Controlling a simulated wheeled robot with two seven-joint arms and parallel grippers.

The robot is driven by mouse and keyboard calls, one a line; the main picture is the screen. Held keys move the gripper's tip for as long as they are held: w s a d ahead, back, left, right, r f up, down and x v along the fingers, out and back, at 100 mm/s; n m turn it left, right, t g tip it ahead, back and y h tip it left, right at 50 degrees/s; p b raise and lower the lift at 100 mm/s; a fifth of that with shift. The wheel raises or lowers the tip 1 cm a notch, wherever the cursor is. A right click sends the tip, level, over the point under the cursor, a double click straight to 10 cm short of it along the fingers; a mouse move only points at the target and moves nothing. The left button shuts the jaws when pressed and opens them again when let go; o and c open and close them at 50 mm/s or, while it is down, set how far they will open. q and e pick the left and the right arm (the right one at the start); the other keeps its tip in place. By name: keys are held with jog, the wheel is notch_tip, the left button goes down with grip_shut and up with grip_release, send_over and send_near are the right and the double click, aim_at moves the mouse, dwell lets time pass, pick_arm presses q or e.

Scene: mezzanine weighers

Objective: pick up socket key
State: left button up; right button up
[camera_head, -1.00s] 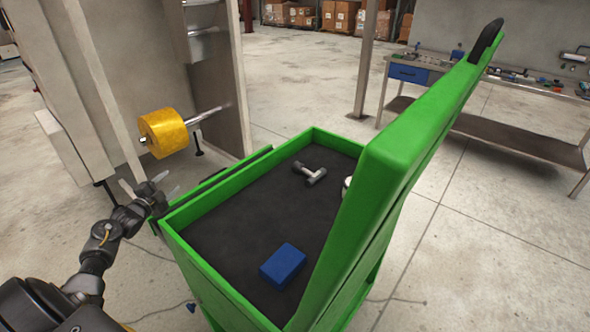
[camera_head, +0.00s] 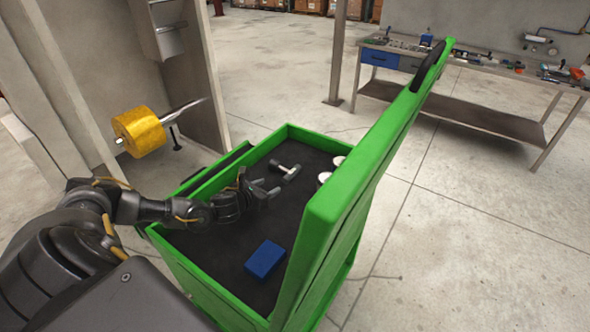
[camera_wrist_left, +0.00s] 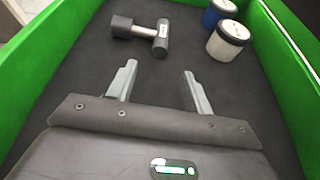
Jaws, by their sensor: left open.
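The socket key (camera_head: 285,171) is a T-shaped grey metal tool with a dark end, lying flat on the black floor of the green cart. In the left wrist view the socket key (camera_wrist_left: 143,33) lies just beyond the fingertips, its crossbar to the right and its dark end to the left. My left gripper (camera_head: 268,189) is over the cart's tray, near the key and apart from it. In the left wrist view its two fingers (camera_wrist_left: 159,68) are spread with nothing between them. My right gripper is not in view.
The green cart (camera_head: 206,280) has raised walls and a tall slanted panel on its right. A blue block (camera_head: 265,259) lies nearer me. A yellow roll (camera_head: 139,132) sticks out at left.

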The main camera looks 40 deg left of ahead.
aim_at(284, 178)
pick_arm(q)
jog(key=shift+w+f, duration=0.1)
jog(key=shift+w, duration=0.1)
jog(key=p+x, duration=0.1)
jog(key=x, duration=0.4)
jog(key=shift+w+d+f, duration=0.1)
jog(key=shift+w, duration=0.1)
jog(key=shift+w+p, duration=0.4)
jog(key=shift+p, duration=0.2)
jog(key=shift+p+x, duration=0.6)
jog(key=shift+x, duration=1.6)
jog(key=shift+s+f, duration=0.1)
jog(key=c, duration=0.9)
grip_shut()
